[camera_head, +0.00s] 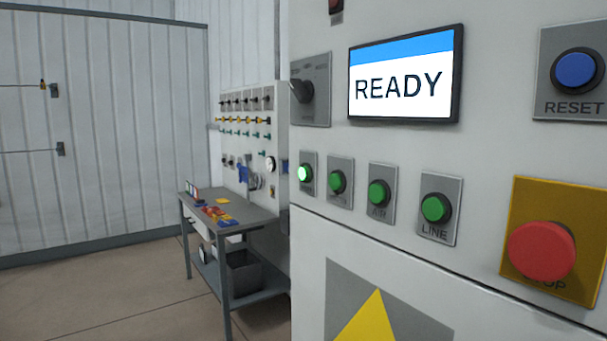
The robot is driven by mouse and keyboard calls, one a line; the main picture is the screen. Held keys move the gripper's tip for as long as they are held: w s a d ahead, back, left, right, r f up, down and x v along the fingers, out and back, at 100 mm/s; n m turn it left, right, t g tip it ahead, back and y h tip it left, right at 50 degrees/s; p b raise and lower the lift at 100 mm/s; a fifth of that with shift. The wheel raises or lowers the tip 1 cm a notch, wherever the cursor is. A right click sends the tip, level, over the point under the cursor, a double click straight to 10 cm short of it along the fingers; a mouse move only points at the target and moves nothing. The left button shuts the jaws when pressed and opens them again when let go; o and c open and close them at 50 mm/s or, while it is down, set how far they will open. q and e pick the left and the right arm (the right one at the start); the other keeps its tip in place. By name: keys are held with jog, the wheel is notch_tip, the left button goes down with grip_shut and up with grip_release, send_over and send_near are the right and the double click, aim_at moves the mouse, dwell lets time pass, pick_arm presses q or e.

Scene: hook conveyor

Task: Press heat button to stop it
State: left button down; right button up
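A white control cabinet (480,270) fills the right of the head view. Its row of green buttons runs across the middle. The leftmost button (306,174) is lit bright, but its label is too small to read. The second green button (337,182) is darker and its label is unclear. The third button (379,193) has a label that looks like "AIR". The fourth button (436,208) is labelled "LINE". I cannot tell for sure which one is the heat button. The screen (405,80) above reads "READY". Neither gripper shows.
A red mushroom stop button (541,251) on a yellow plate sits right of the green row. A blue RESET button (577,71) is above it, and a dark rotary switch (302,90) is left of the screen. A workbench (262,216) stands behind left. Floor at left is clear.

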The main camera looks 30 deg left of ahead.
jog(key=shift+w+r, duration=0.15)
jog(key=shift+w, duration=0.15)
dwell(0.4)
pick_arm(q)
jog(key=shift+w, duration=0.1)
